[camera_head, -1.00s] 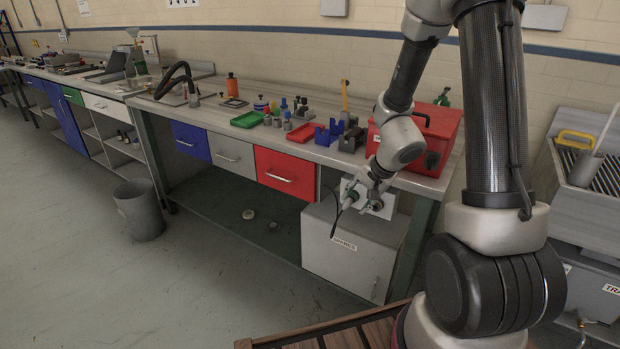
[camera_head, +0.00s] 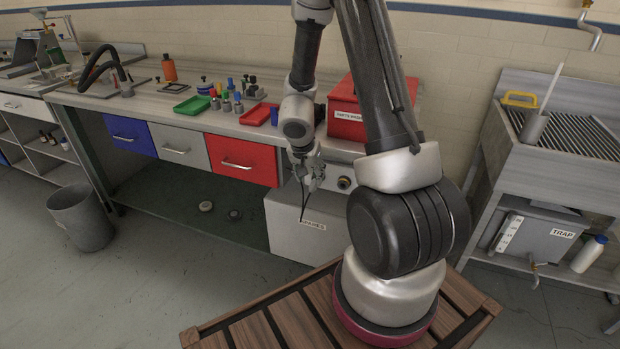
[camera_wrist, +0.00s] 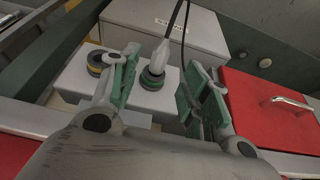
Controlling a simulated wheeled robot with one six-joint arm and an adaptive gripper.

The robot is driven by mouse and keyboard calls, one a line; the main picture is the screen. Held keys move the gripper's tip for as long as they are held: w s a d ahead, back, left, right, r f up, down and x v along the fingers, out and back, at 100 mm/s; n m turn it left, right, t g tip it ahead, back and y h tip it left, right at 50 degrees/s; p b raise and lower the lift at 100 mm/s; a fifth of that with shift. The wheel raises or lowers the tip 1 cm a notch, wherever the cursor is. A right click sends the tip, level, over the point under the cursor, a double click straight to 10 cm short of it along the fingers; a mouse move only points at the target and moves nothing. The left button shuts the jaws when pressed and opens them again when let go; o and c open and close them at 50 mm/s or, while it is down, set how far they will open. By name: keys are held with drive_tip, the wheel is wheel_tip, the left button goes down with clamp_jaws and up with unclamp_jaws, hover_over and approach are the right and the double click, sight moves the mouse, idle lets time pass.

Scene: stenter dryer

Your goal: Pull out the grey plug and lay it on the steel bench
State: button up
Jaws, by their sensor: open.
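The grey plug (camera_wrist: 156,63) sits in a green-ringed socket (camera_wrist: 152,81) on a pale box, with its dark cable running up in the wrist view. My gripper (camera_wrist: 160,84) is open, with one green-padded finger on either side of the plug. I cannot tell whether a pad touches it. In the head view my gripper (camera_head: 308,178) is at the pale box below the bench top and largely hides the plug; the dark cable (camera_head: 303,204) hangs below. The long workbench (camera_head: 130,103) has a grey top; I cannot tell whether it is the steel bench.
A second socket (camera_wrist: 98,63) with a yellow ring is beside the plug. A red toolbox (camera_head: 346,116), red tray (camera_head: 258,115) and green tray (camera_head: 192,105) stand on the workbench. A labelled grey cabinet (camera_head: 290,228) is below. A metal sink unit (camera_head: 487,150) stands right.

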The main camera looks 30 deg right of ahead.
sight(313, 184)
drive_tip(key=x, duration=0.6)
clamp_jaws()
idle(0.3)
